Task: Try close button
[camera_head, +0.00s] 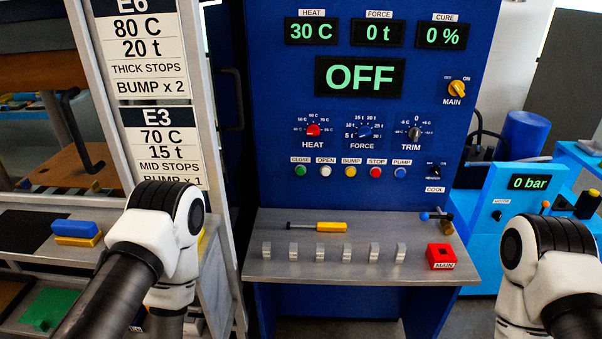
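The close button is a small round green button (300,172) under a "CLOSE" label. It is at the left end of a row of buttons on the blue control panel (270,120). To its right are a white open button (325,172), a yellow bump button (351,172), a red stop button (376,172) and a blue pump button (400,172). The large display (360,76) above reads OFF. My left arm shows at the lower left and my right arm at the lower right. Neither gripper is in view.
A grey shelf (350,268) juts out below the buttons, with a yellow-handled tool (330,227), several small grey blocks and a red main block (440,256). A sign post (92,80) stands at left.

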